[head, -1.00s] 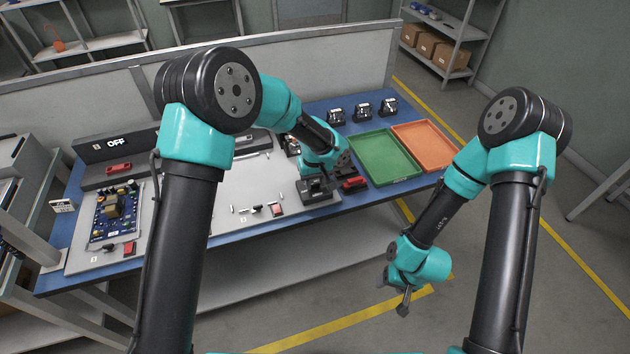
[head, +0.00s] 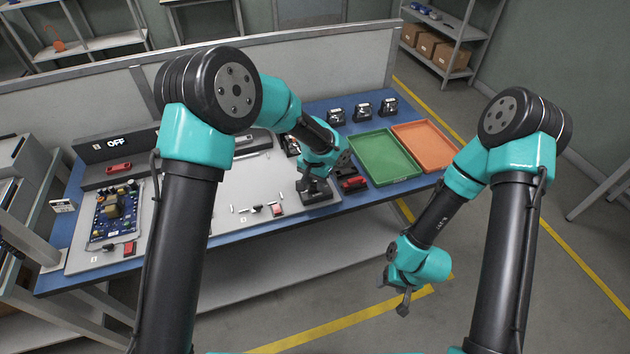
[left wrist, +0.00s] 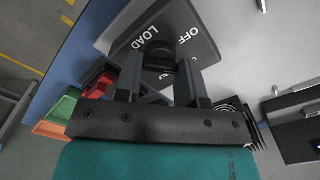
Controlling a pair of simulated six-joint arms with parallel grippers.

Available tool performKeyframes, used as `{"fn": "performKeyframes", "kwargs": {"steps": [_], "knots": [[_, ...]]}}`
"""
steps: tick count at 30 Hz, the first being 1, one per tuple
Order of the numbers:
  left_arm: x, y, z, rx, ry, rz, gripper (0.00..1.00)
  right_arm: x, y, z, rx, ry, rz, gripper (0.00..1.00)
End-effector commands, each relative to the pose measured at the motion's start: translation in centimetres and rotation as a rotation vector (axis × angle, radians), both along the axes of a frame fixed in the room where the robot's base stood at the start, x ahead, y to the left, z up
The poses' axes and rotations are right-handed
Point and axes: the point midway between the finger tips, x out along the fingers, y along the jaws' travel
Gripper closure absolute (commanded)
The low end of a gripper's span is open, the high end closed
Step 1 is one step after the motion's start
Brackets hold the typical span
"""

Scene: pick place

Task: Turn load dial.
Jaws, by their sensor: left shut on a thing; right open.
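The load dial (left wrist: 158,53) is a black knob on a dark grey panel (left wrist: 197,38) with the words "LOAD" and "OFF" in white, seen in the left wrist view. My left gripper (left wrist: 158,62) has its two fingers on either side of the knob and is shut on it. In the head view my left gripper (head: 312,188) is over the dark dial box (head: 320,198) at the front of the bench, and it hides most of the dial. My right gripper (head: 404,300) is open and empty, hanging over the floor in front of the bench.
A green tray (head: 352,142) and an orange tray (head: 424,165) lie at the bench's right end. A red-and-black part (head: 353,183) sits close beside my left gripper. A circuit board (head: 115,214) lies at the left, below a display reading "OFF" (head: 115,143).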

Motion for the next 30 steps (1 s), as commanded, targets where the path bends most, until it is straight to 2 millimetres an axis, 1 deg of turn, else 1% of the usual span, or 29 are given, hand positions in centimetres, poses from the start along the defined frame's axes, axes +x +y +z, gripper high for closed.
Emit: {"fn": "performKeyframes", "kwargs": {"steps": [3, 9, 24, 25, 30], "knots": [[0.04, 0.00, 0.06, -0.001, -0.001, -0.068, 0.88, 0.00, 0.00, 0.00, 0.000, 0.000, 0.000, 0.39], [0.04, -0.01, 0.06, -0.001, -0.002, -0.140, 0.88, 0.00, 0.00, 0.00, 0.000, 0.000, 0.000, 0.39], [0.05, -0.01, 0.07, -0.001, -0.002, -0.162, 0.88, 0.00, 0.00, 0.00, 0.000, 0.000, 0.000, 0.39], [0.05, -0.01, 0.07, -0.001, -0.002, -0.162, 0.61, 0.00, 0.00, 0.00, 0.000, 0.000, 0.000, 0.39], [0.03, -0.01, 0.05, -0.001, -0.001, -0.161, 0.45, 0.00, 0.00, 0.00, 0.000, 0.000, 0.000, 0.39]]}}
